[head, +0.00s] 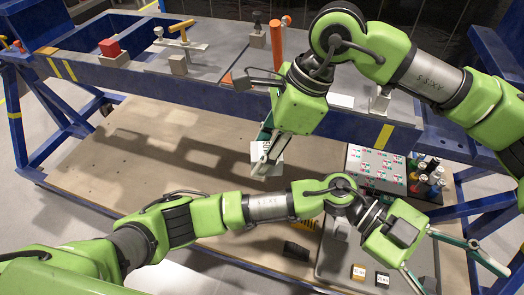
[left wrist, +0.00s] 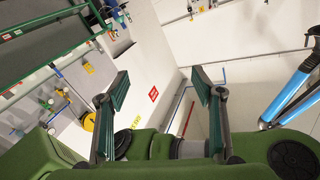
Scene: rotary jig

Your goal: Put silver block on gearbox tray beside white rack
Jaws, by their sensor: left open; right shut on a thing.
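My right gripper (head: 268,150) points down over the wooden lower board and is shut on a pale silver-white block (head: 262,166). The fingers cover part of the block, and it appears to be held above the board. My left gripper (head: 462,278) is open and empty at the lower right, its fingers wide apart; they also show in the left wrist view (left wrist: 165,92). A grey tray (head: 335,262) lies under my left wrist, partly hidden by it. I cannot tell whether it is the gearbox tray. I cannot make out a white rack for certain.
A panel with red and green marks (head: 375,168) and several coloured bottles (head: 428,180) stand at the right. A blue beam (head: 150,82) crosses behind; above it are a red block (head: 110,47) and an orange post (head: 276,45). The board's left part (head: 130,160) is clear.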

